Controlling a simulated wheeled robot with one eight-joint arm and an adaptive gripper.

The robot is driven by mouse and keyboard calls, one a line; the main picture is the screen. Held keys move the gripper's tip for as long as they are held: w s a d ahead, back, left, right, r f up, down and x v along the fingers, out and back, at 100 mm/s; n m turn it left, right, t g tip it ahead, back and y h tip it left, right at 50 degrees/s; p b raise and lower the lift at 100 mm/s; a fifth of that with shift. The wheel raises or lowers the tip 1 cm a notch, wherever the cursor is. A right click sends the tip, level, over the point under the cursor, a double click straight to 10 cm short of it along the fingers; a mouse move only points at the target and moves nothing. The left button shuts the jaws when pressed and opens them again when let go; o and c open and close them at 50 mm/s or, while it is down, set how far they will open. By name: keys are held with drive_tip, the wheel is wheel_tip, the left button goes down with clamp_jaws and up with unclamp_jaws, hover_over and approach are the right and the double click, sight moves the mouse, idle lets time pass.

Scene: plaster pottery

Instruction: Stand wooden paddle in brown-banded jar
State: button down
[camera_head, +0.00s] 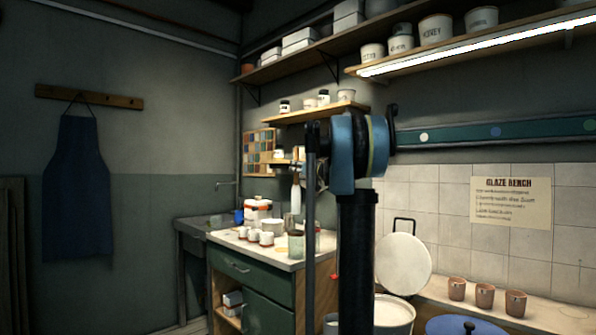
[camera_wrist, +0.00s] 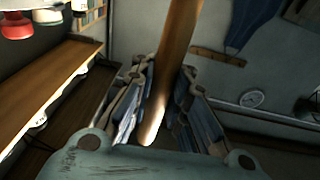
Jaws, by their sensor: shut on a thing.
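In the wrist view my gripper (camera_wrist: 168,105) is shut on the wooden paddle (camera_wrist: 178,50), a smooth brown wooden piece. It runs from the top edge down between the two fingers, and its rounded, brightly lit end shows near the palm. In the head view my arm stands in the foreground and hides part of the bench; I cannot make out the gripper or paddle clearly there. I cannot identify the brown-banded jar with certainty. A white container with reddish-orange marks (camera_head: 258,207) stands at the back of the counter, apart from my arm.
Small white cups (camera_head: 266,238) stand on the counter (camera_head: 240,240). A white bucket (camera_head: 388,315), a round white lid (camera_head: 403,263), several brown cups (camera_head: 486,296) and a blue lid (camera_head: 468,326) are at the right. Shelves with pots (camera_head: 435,30) hang above. The floor at left looks clear.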

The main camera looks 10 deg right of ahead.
sight(297, 199)
drive_tip(key=shift+s+f, duration=0.1)
drive_tip(key=shift+s, duration=0.1)
drive_tip(key=shift+f, duration=7)
drive_tip(key=c, duration=1.4)
unclamp_jaws()
drive_tip(key=shift+c, duration=0.2)
drive_tip(key=shift+d, duration=0.1)
drive_tip(key=v, duration=1.1)
drive_tip(key=shift+s+d+f, duration=0.15)
drive_tip(key=shift+s+d, duration=0.05)
drive_tip(key=shift+s, duration=0.05)
